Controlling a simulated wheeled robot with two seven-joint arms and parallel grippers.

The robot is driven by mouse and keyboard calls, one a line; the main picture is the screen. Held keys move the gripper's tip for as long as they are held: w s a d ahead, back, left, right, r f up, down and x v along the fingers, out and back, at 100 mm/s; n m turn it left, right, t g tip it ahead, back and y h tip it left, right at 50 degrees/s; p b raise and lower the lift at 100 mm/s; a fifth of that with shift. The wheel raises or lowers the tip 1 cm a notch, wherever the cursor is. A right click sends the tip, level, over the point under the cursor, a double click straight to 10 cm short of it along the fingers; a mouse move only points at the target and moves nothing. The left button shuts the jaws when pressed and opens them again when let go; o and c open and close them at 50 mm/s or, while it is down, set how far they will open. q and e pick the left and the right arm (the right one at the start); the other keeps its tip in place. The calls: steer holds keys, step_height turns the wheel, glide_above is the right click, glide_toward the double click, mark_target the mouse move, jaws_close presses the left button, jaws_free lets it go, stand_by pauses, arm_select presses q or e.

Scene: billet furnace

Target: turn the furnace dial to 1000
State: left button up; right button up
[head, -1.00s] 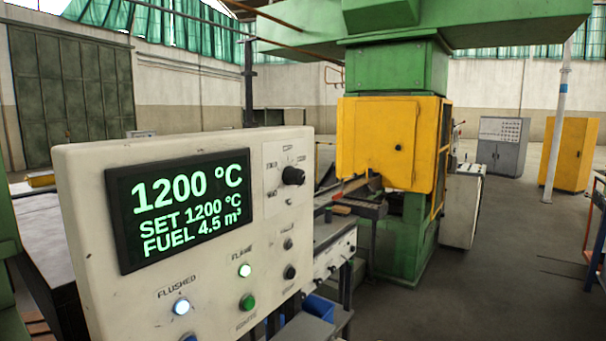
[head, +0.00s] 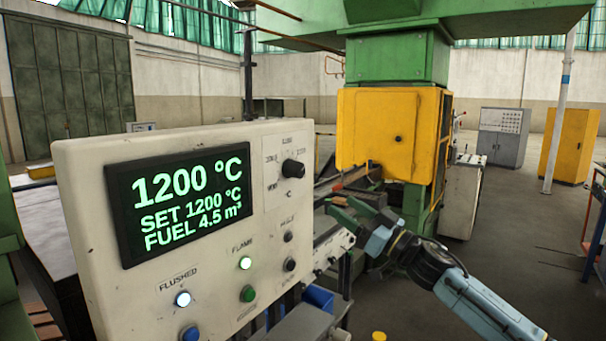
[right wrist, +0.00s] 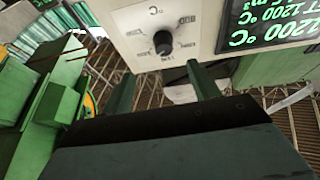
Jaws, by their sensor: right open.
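The furnace dial (head: 293,168) is a black knob on the upper right of the cream control panel (head: 80,190). The display (head: 185,205) reads 1200 °C, SET 1200 °C and FUEL 4.5 m³. My right gripper (head: 337,208) is right of the panel and a little lower than the dial, apart from it. Its two green fingers are open and empty. In the right wrist view, the dial (right wrist: 163,42) shows upside down beyond and between the open fingertips (right wrist: 160,72). My left gripper is not in view.
Below the dial are small black knobs (head: 289,265), a lit flame lamp (head: 245,263), a green button (head: 247,294) and a lit flushed lamp (head: 183,299). A yellow and green machine (head: 390,135) stands behind my right arm. Open floor lies to the right.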

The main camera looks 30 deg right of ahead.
mark_target(301, 172)
steer(key=shift+n+y, duration=0.3)
steer(key=shift+y, duration=0.1)
steer(key=p+x, duration=0.1)
steer(key=x, duration=0.3)
steer(key=p+x, duration=0.1)
steer(key=x, duration=0.4)
steer(key=r+p+x, duration=0.1)
steer(key=p+x, duration=0.1)
steer(key=x, duration=0.2)
steer(key=shift+w+a+r, duration=0.1)
steer(key=shift+c, duration=0.4)
steer(key=c, duration=0.9)
